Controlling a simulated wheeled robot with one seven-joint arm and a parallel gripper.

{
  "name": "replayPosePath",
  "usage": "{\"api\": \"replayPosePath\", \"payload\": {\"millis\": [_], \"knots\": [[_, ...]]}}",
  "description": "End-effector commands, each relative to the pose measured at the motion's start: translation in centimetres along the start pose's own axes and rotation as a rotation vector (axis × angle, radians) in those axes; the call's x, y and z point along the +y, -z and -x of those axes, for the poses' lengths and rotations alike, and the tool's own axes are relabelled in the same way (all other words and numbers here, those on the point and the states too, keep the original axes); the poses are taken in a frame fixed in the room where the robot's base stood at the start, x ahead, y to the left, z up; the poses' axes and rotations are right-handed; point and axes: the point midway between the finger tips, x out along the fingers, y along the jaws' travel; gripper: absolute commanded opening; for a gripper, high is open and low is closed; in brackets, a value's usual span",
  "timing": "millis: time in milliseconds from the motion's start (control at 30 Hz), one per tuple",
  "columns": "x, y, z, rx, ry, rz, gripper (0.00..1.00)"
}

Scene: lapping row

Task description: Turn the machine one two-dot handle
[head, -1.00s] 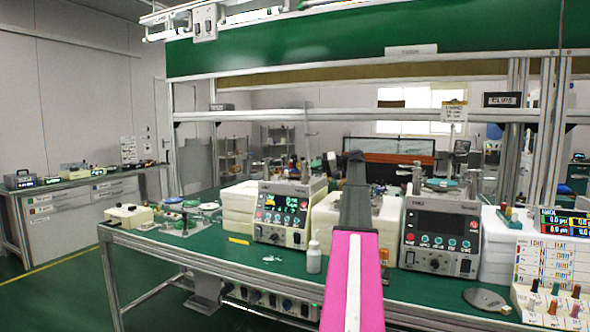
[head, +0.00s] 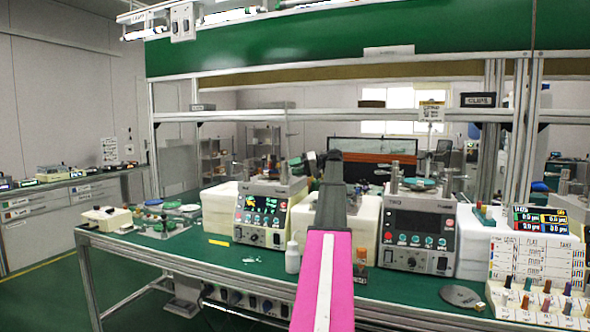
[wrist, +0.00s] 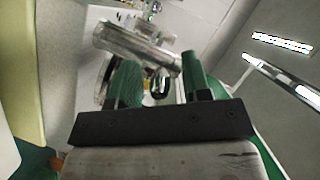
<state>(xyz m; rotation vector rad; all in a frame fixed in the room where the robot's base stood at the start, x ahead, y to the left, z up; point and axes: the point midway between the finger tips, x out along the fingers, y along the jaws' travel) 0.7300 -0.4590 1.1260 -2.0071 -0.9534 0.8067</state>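Two bench machines stand on the green bench. The left machine (head: 262,212) has a lit coloured display, buttons and a knob. The right machine (head: 418,228) has a dark display. I cannot read which is machine one, and no two-dot marking is legible. In the wrist view my gripper (wrist: 160,76) has its two green fingers apart, with no object clearly held. A shiny metal cylinder (wrist: 137,45) lies across the view just beyond the fingertips, and a dark ring shape (wrist: 161,84) shows between the fingers. I cannot tell whether either touches them.
A white bottle (head: 292,257) stands left of my arm and a small amber bottle (head: 361,268) right of it. A round metal disc (head: 461,296) lies on the right of the bench, near a labelled rack of coloured pegs (head: 538,282). White blocks (head: 217,208) stand beside the left machine.

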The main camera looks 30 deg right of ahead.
Motion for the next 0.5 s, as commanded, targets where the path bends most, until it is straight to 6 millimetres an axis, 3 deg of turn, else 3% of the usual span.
{"api": "replayPosePath", "payload": {"millis": [300,500], "knots": [[0.0,0.0,0.3,0.001,0.000,0.000,0.43],[0.1,0.1,2.9,0.003,-0.001,0.000,0.43]]}}
